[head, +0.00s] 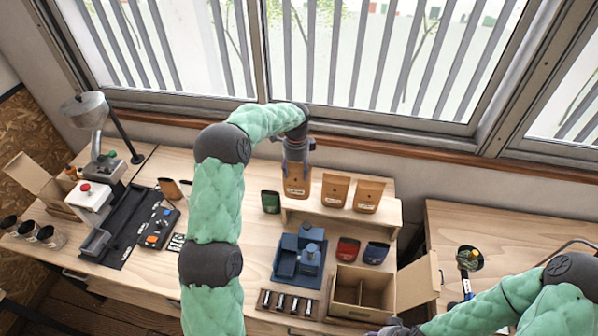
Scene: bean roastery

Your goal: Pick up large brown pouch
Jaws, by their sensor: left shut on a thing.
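A large brown pouch (297,186) with a pale label stands upright at the left end of the low wooden riser at the back of the table. My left gripper (296,160) comes down on it from above and is shut on its top edge. I cannot tell whether the pouch touches the riser. Two similar brown pouches, a middle one (335,190) and a right one (368,196), stand on the riser to its right. My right arm is at the lower right; the dark end of it, around my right gripper (393,328), is cut off by the bottom edge, so its fingers do not show clearly.
A green pouch (271,202) stands left of the riser. A blue device (300,256), a red pouch (347,250) and a blue pouch (376,253) are in front. An open cardboard box (345,310) is nearer. A sealing machine (100,195) stands left. The window is close behind.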

